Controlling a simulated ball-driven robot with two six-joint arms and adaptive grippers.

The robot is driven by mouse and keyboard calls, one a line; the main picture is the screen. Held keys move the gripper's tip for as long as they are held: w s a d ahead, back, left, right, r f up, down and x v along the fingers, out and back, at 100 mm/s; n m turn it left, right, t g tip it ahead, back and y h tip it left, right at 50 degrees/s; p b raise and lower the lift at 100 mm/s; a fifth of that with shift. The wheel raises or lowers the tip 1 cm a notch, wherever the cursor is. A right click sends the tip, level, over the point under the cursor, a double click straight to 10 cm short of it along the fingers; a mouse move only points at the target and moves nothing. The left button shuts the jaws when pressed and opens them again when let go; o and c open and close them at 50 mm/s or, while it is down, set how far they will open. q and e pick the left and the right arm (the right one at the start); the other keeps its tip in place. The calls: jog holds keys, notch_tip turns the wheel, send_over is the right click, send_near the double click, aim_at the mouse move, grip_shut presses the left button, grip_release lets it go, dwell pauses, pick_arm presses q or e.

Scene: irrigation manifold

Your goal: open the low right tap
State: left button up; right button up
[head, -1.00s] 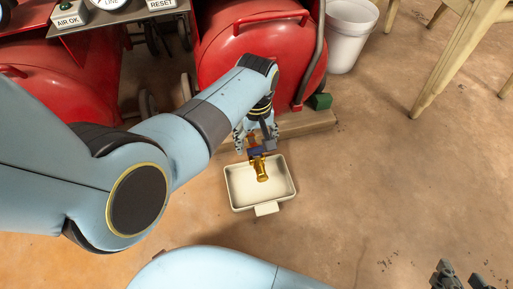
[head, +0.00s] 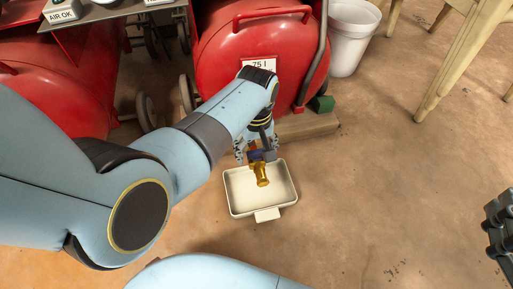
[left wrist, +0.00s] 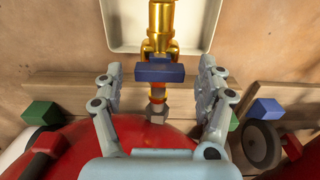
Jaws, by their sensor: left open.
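The low right tap is a brass tap (head: 262,174) with a blue handle (left wrist: 159,72), at the front of the right red tank, above a cream tray. In the left wrist view the handle lies crosswise to the brass body (left wrist: 162,25). My left gripper (left wrist: 160,68) is open, with one finger on each side of the handle and a visible gap on both sides. In the head view the left gripper (head: 256,148) partly hides the tap's upper end. My right gripper (head: 500,222) is cut off at the right edge, so its jaws cannot be judged.
The cream tray (head: 232,196) stands on the floor below the tap. Red tanks (head: 222,50) and a wooden beam (head: 308,127) with a green block (head: 321,104) are behind. A white bucket (head: 350,38) and wooden legs (head: 450,65) stand at right.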

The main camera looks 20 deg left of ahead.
pick_arm(q)
jog(key=c, duration=1.2)
jog(key=shift+o, duration=0.2)
